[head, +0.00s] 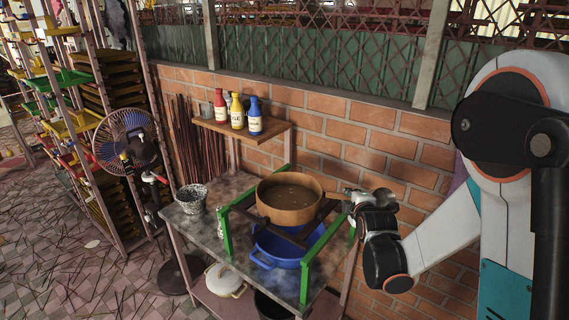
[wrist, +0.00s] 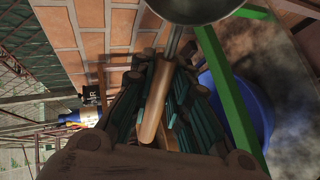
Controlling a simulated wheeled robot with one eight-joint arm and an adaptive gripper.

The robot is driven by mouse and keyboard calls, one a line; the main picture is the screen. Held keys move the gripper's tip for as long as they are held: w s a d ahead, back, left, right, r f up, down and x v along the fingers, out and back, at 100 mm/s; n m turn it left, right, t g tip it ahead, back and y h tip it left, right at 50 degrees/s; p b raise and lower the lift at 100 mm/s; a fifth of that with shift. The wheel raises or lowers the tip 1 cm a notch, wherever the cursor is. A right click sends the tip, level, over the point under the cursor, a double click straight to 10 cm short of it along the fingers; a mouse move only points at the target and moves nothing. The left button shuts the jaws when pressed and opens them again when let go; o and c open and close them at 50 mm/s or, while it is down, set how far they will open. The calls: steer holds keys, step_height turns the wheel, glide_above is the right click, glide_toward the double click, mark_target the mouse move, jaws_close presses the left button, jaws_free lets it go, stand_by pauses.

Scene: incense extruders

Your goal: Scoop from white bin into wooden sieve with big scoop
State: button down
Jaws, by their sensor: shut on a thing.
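The wooden sieve (head: 290,216) is a round, wood-walled ring with a brown, speckled inside; I cannot tell mesh from material. It rests on a frame with green bars over a blue basin (head: 283,248). My gripper (head: 352,203) is just right of the sieve. In the wrist view, my gripper (wrist: 160,78) is shut on the wooden handle of the big scoop (wrist: 154,110). The scoop's metal bowl shows at the top edge, partly cut off, so its contents are hidden. A speckled whitish bin (head: 192,200) stands at the table's left end, across the sieve from my gripper.
The grey table (head: 206,235) has some bare top between bin and frame. A wall shelf (head: 262,135) with red, yellow and blue bottles is behind. A white lidded pot (head: 226,281) sits on the lower shelf. A fan (head: 124,140) and racks stand left; a brick wall is close behind.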

steer(key=r+g+p, duration=0.1)
steer(key=g+p, duration=0.2)
steer(key=p, duration=0.1)
steer(key=shift+r+g+p, duration=0.35)
steer(key=shift+r+g, duration=0.05)
steer(key=shift+w+r+g+p, duration=0.1)
steer(key=shift+r+g+p, duration=0.05)
steer(key=shift+g+p, duration=0.85)
steer(key=g, duration=0.2)
steer(key=g+p, duration=0.1)
steer(key=shift+r+g, duration=0.2)
steer(key=shift+g, duration=0.2)
steer(key=shift+f, duration=0.1)
